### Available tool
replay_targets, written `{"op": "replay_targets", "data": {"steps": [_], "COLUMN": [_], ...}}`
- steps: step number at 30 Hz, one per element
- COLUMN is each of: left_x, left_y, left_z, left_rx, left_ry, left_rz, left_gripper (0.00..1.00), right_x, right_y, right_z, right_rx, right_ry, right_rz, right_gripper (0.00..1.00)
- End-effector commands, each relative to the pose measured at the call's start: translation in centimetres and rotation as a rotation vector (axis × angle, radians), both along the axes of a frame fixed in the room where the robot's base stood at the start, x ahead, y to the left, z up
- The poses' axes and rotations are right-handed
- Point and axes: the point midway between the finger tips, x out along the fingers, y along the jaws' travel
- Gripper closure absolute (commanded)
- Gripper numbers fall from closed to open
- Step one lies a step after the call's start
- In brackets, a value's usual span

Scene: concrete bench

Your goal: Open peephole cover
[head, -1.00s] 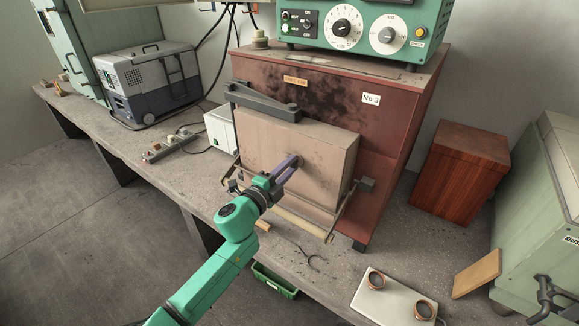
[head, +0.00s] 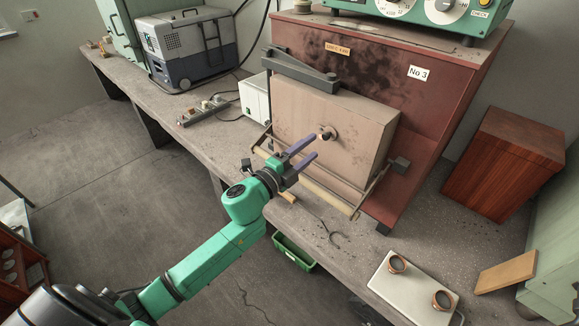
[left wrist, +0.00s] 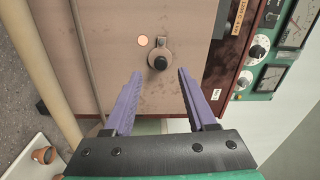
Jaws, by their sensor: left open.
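The peephole cover (head: 328,132) is a small round grey-brown disc with a dark knob on the tan furnace door (head: 300,112). In the left wrist view the cover (left wrist: 152,53) hangs from a small tab at its top. A pale orange round spot, the peephole (left wrist: 143,41), shows uncovered beside it. My left gripper (head: 313,147), with purple fingers, is open and empty in front of the door. In the left wrist view its fingertips (left wrist: 159,74) stand either side of the knob's line, apart from it. My right gripper is not in view.
A handle bar (head: 315,187) runs across the front below the door. A dark hinge arm (head: 300,70) sits above it.

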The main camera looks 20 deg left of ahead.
Motion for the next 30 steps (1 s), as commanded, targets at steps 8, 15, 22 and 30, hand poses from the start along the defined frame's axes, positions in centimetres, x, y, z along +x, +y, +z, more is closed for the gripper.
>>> {"op": "replay_targets", "data": {"steps": [8,15,22,30], "left_x": [-6.6,-8.2,-8.2,-7.4], "left_y": [2.6,3.2,3.2,4.6], "left_z": [-0.9,-0.5,-0.5,-2.9], "left_rx": [0.0,0.0,0.0,-0.031], "left_ry": [0.002,0.0,0.0,0.058], "left_rz": [-0.001,-0.001,-0.001,0.037], "left_gripper": [0.43,0.43,0.43,0.43], "right_x": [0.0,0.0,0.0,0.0], "right_y": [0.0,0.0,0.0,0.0], "right_z": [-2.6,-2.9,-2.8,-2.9], "right_rx": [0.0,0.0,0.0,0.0], "right_ry": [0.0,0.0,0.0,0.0], "right_rz": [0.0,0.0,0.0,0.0], "right_gripper": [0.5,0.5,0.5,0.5]}}
